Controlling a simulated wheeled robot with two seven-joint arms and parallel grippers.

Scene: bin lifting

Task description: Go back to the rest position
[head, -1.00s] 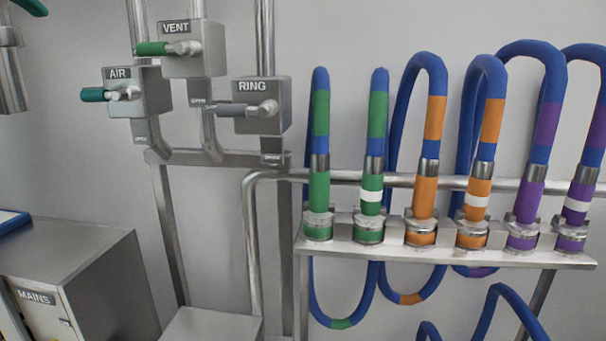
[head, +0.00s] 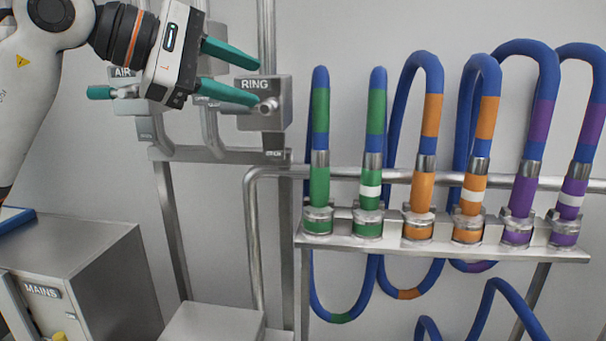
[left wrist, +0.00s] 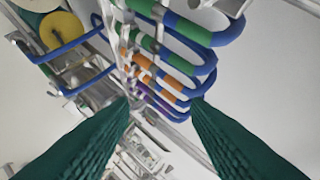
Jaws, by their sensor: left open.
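My left gripper (head: 258,82) has green fingers and is open with nothing between them. In the head view it is raised at the upper left, in front of the RING valve box (head: 264,104) and its pipes. It hides the VENT valve and part of the AIR valve (head: 125,92). In the left wrist view the two green fingers (left wrist: 160,108) are spread apart, with the hose rack seen beyond them. My right gripper is not in view.
Several blue hoses with green, orange and purple bands stand in a metal rack (head: 285,246) on the right. A grey MAINS cabinet (head: 95,262) stands at lower left, with a low metal box (head: 212,325) beside it. Metal pipes run along the wall.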

